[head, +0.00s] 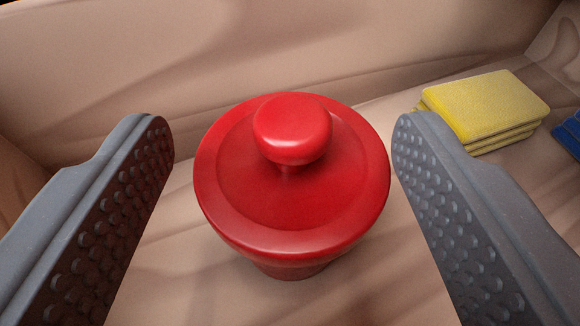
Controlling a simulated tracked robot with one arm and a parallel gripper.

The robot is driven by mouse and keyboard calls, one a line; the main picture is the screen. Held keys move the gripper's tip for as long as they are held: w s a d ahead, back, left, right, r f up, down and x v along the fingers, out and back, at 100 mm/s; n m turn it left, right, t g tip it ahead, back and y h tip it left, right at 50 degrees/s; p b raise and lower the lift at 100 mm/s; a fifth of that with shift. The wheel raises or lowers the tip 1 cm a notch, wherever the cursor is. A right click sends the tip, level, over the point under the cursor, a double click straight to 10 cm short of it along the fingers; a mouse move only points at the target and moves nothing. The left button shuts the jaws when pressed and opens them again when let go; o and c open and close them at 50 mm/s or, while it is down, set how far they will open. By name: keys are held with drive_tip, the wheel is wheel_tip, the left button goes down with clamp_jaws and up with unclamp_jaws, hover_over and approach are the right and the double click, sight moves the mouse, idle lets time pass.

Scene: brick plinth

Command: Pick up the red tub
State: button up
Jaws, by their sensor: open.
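The red tub (292,225) stands upright in the middle of the head view. It has a round lid with a knob on top, and its narrower base shows below the rim. My gripper (284,135) is open, with one dark grey studded finger on each side of the tub. Gaps show between both fingers and the tub, wider on the left at the fingertip. The right fingertip looks close to the rim, but I cannot tell the exact distance. The underside of the tub is hidden by its lid and body.
A stack of yellow flat pieces (485,103) lies at the right, just behind the right fingertip. Part of a blue object (570,133) shows at the right edge. A pale brown wall (250,50) rises behind the tub. The surface left of the tub is clear.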

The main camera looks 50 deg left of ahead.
sight(292, 113)
drive_tip(key=b+x, duration=0.2)
drive_tip(key=x, duration=0.2)
drive_tip(key=shift+w+f, duration=0.15)
drive_tip(key=shift+w+a, duration=0.3)
drive_tip(key=shift+w, duration=0.05)
clamp_jaws()
